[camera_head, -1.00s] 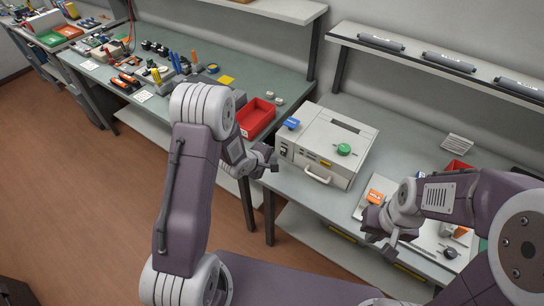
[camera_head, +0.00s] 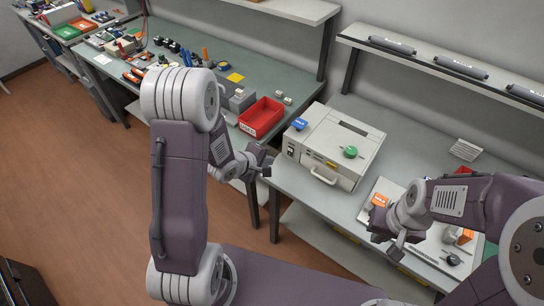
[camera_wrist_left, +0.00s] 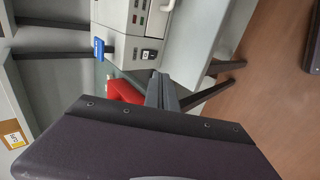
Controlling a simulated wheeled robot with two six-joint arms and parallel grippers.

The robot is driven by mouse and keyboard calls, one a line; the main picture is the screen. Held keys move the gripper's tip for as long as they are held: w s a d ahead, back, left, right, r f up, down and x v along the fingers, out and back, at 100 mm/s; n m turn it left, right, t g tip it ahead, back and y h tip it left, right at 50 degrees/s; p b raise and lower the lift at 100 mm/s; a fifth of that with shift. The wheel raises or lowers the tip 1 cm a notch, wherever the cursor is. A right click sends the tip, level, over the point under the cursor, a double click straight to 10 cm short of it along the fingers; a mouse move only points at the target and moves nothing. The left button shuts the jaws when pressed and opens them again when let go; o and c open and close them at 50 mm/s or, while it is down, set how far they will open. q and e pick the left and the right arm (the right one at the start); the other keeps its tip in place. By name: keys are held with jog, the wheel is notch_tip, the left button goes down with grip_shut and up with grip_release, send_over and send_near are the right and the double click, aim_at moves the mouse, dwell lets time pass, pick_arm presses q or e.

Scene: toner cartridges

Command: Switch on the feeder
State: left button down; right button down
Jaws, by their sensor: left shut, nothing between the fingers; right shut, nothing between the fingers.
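My right gripper (camera_head: 396,246) is shut and empty over the bench's front right part.
A red bin (camera_head: 261,117) stands left of the feeder on the green-topped bench. A grey tray (camera_head: 437,243) with an orange-labelled item lies right of the feeder. Toner cartridges (camera_head: 456,68) lie on the shelf above. Open floor is at left.

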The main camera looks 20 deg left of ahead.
pick_arm(q)
jog(key=shift+s+a+f, duration=0.2)
jog(key=shift+f, duration=0.2)
pick_arm(e)
jog(key=shift+s+a+r, duration=0.1)
jog(key=shift+r, duration=0.6)
pick_arm(q)
send_near(289, 155)
jog(key=f, duration=0.2)
jog(key=shift+s+f, duration=0.2)
jog(key=shift+f, duration=0.05)
jog(key=w, duration=0.2)
jog(key=w+d+f+p, duration=0.1)
jog(key=shift+w+d, duration=0.1)
jog(key=shift+w, duration=0.15)
jog(key=shift+w+d+f, duration=0.15)
jog(key=shift+w+d, duration=0.05)
jog(key=shift+w, duration=0.35)
pick_arm(e)
jog(key=shift+r, duration=0.4)
